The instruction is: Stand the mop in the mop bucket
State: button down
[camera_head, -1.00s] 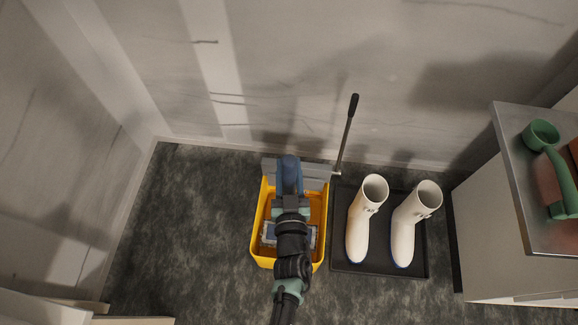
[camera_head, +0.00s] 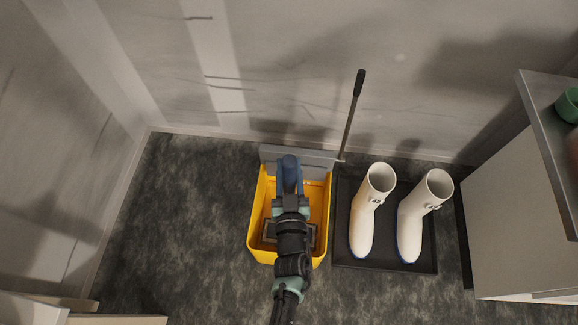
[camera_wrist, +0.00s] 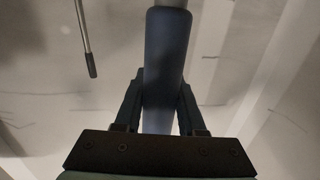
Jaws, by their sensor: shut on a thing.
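The mop's blue handle (camera_head: 289,167) points up toward the head camera, and my gripper (camera_head: 290,200) is shut on it. In the wrist view the blue handle (camera_wrist: 166,60) runs between the two fingers of my gripper (camera_wrist: 160,105). The yellow mop bucket (camera_head: 257,215) stands on the floor directly below my gripper. A flat grey mop head (camera_head: 269,232) shows inside the bucket's outline, partly hidden by my arm. I cannot tell whether it touches the bucket floor. The bucket has a grey wringer (camera_head: 275,153) at its back and a long lever (camera_head: 350,125) with a dark grip.
A pair of white boots (camera_head: 366,215) stands on a black tray (camera_head: 387,258) just right of the bucket. A bench with a metal top (camera_head: 552,150) holds a green item at the far right. The wall is close behind the bucket. The floor (camera_head: 190,220) to the left is clear.

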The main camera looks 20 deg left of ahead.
jog(key=shift+f+b, duration=2)
jog(key=shift+f, duration=0.4)
jog(key=shift+c, duration=2.1)
grip_release()
jog(key=shift+s+f, duration=0.1)
jog(key=shift+f, duration=0.2)
jog(key=shift+c, duration=0.7)
jog(key=shift+r, duration=0.1)
